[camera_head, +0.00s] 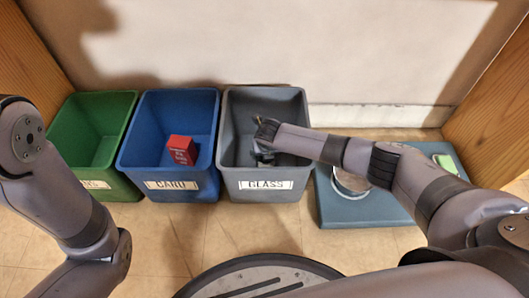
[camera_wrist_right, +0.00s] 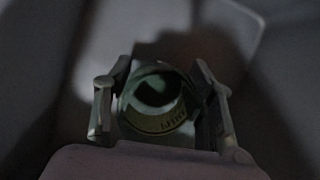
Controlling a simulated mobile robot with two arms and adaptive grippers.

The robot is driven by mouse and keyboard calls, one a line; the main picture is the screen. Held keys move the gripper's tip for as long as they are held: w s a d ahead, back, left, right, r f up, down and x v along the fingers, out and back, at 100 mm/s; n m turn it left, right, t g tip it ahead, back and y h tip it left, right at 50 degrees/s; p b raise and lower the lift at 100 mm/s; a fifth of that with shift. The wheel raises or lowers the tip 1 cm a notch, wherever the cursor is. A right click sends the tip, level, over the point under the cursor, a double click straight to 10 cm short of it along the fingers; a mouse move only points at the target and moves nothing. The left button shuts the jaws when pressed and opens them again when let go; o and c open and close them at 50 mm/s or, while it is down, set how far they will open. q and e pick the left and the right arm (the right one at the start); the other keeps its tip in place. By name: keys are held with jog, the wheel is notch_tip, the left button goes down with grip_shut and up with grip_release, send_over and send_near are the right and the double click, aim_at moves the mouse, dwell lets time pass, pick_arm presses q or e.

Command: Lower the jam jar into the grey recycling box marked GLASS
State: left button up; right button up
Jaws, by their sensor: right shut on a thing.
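The grey box marked GLASS (camera_head: 265,173) stands on the floor at the right end of a row of boxes. My right gripper (camera_head: 264,154) is inside its opening in the head view, reaching in from the right. In the right wrist view the gripper (camera_wrist_right: 160,110) is shut on the jam jar (camera_wrist_right: 155,105), a round glass jar with a yellowish label band, with one finger on each side. The grey surfaces around it there are dark. In the head view the wrist and arm hide most or all of the jar. My left gripper is out of the picture.
A blue box marked CARD (camera_head: 170,185) with a red carton (camera_head: 182,150) in it stands to the left, then a green box (camera_head: 92,130). On the right, a blue-grey platform (camera_head: 335,212) bears a metallic round thing (camera_head: 352,184) and a green item (camera_head: 446,163).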

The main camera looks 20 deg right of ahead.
jog(key=o, duration=1.3)
jog(key=shift+o, duration=0.2)
